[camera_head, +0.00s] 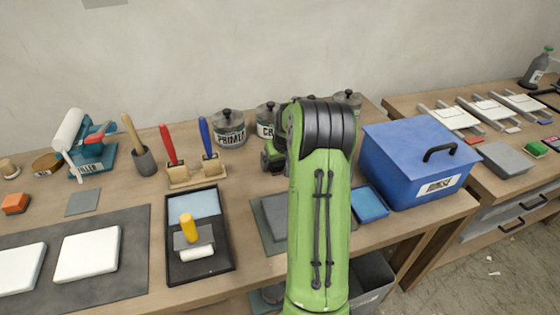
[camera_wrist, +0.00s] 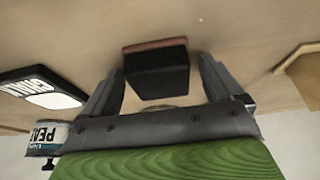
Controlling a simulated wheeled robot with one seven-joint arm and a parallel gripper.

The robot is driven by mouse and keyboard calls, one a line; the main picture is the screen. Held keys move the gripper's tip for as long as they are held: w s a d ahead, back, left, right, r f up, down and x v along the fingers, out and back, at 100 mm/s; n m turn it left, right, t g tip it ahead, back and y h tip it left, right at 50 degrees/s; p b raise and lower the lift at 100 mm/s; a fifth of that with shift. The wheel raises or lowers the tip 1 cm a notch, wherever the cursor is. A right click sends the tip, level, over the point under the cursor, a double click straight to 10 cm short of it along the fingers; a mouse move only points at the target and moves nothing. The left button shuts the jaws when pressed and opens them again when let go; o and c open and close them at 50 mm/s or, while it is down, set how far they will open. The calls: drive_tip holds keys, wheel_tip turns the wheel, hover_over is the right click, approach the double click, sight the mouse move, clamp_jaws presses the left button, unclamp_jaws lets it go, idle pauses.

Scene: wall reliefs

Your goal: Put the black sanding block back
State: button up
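The black sanding block (camera_wrist: 157,72), with a reddish-brown layer along one edge, is on the wooden surface in the wrist view. My gripper (camera_wrist: 160,82) is open, with one dark finger on each side of the block. A narrow gap shows on the right side; the left finger is very close to the block, and I cannot tell whether it touches. In the head view my green arm hides the block and most of my gripper.
A blue box (camera_head: 405,178) with a black handle stands right of my arm. Lidded jars (camera_head: 229,130) line the back of the bench. A black tray (camera_head: 173,270) lies left. A dark labelled object (camera_wrist: 40,88) and a wooden piece (camera_wrist: 303,75) flank my gripper.

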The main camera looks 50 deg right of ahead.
drive_tip(key=p+v, duration=0.3)
drive_tip(key=v, duration=0.9)
drive_tip(key=a+r+n, duration=0.2)
drive_tip(key=a+r, duration=0.4)
drive_tip(key=a, duration=0.7)
drive_tip(key=s+a+n+t+y, duration=0.1)
drive_tip(key=s+a+n+y, duration=0.1)
drive_tip(key=s+a, duration=1.6)
drive_tip(key=shift+s+a+r+n+t, duration=0.3)
drive_tip(key=shift+a+r+n, duration=0.15)
drive_tip(key=shift+a+n, duration=0.35)
drive_tip(key=shift+d+r+p, duration=0.15)
drive_tip(key=shift+r+p, duration=2.1)
drive_tip(key=shift+r, duration=0.25)
